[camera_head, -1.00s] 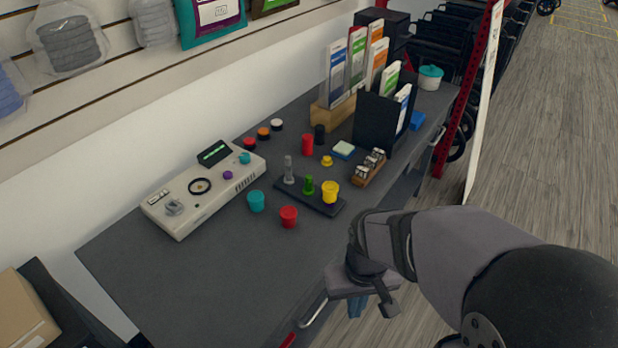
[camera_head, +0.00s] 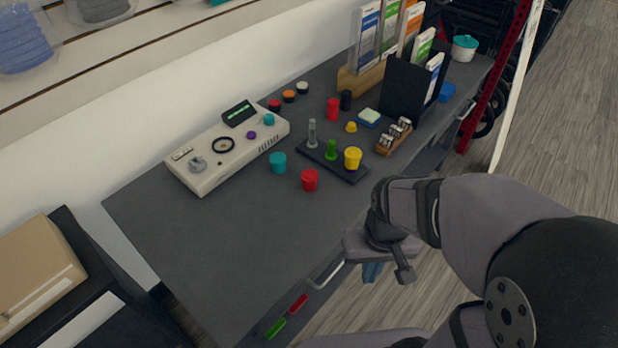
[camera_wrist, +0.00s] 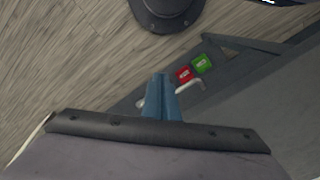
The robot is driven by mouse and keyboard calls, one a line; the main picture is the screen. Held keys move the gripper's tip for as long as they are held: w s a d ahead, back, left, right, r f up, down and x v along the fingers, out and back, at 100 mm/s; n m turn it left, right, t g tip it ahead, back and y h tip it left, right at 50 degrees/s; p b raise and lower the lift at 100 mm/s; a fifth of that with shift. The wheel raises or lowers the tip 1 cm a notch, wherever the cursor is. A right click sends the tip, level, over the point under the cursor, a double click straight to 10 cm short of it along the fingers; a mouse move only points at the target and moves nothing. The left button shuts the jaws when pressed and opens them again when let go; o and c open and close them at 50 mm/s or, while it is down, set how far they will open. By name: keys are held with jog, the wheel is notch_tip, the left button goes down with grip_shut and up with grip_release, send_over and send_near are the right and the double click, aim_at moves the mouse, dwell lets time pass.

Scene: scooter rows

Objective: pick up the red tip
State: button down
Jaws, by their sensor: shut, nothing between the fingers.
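A red tip (camera_head: 310,180), shaped like a small cup, stands on the grey table (camera_head: 185,243) near its front edge, beside a teal tip (camera_head: 278,163). A yellow tip (camera_head: 353,157) sits on a dark peg board (camera_head: 326,164). A red cylinder (camera_head: 333,109) stands farther back. My gripper (camera_head: 372,272) is in front of the table's front edge, lower right of the red tip and well apart from it. Its blue fingers (camera_wrist: 160,88) are shut and empty in the wrist view. The red tip is not visible there.
A beige device (camera_head: 226,155) lies left of the tips. A wooden block with small metal parts (camera_head: 394,137) and a black card holder (camera_head: 405,95) stand to the right. Red (camera_wrist: 184,74) and green (camera_wrist: 202,63) labels are on the table's front edge. The front-left tabletop is clear.

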jog(key=c, duration=2.5)
grip_release()
jog(key=o, duration=1.3)
jog(key=shift+o, duration=0.2)
